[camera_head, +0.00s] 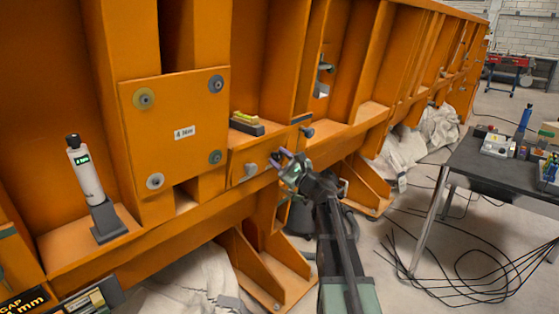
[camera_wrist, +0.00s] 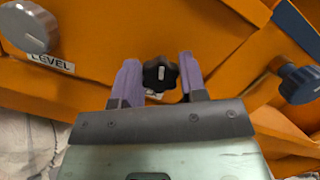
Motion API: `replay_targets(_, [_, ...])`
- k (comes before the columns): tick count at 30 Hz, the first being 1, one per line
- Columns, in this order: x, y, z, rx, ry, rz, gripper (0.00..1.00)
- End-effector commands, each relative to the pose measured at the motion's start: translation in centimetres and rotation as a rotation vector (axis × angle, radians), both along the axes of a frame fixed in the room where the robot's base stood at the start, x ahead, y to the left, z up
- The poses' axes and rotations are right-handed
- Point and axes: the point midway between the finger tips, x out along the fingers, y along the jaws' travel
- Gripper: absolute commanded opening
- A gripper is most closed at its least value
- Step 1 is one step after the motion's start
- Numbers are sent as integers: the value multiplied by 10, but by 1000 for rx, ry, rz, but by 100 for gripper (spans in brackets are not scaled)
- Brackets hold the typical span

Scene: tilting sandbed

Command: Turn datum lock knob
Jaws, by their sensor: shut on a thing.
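A black star-shaped knob (camera_wrist: 160,73) sits on the orange panel, with a pale label partly visible beneath it. I cannot read that label, so I cannot confirm the knob's name. My gripper (camera_wrist: 158,66) has its two purple fingers on either side of the knob, shut on it. In the head view my gripper (camera_head: 284,157) reaches the front of the orange frame's lower beam, and the black knob is hidden behind it there.
A grey knob (camera_wrist: 28,27) labelled LEVEL is at left and a dark blue-grey knob (camera_wrist: 300,84) at right. A white handheld device (camera_head: 86,173) stands in a dark holder on the orange ledge. A workbench (camera_head: 500,165) stands at right, with cables on the floor.

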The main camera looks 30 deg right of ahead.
Motion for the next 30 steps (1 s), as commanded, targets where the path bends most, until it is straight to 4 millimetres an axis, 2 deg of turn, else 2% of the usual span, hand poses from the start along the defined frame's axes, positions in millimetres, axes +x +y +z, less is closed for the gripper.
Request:
replay_targets(9, [1,-1,0,83,31,14,15])
replay_targets(22, [1,-1,0,91,34,15,15])
replay_targets(23, [1,-1,0,91,34,15,43])
replay_targets(24, [1,-1,0,91,34,15,50])
replay_targets(27, [0,-1,0,89,34,16,64])
replay_targets(30, [0,0,0,89,34,16,64])
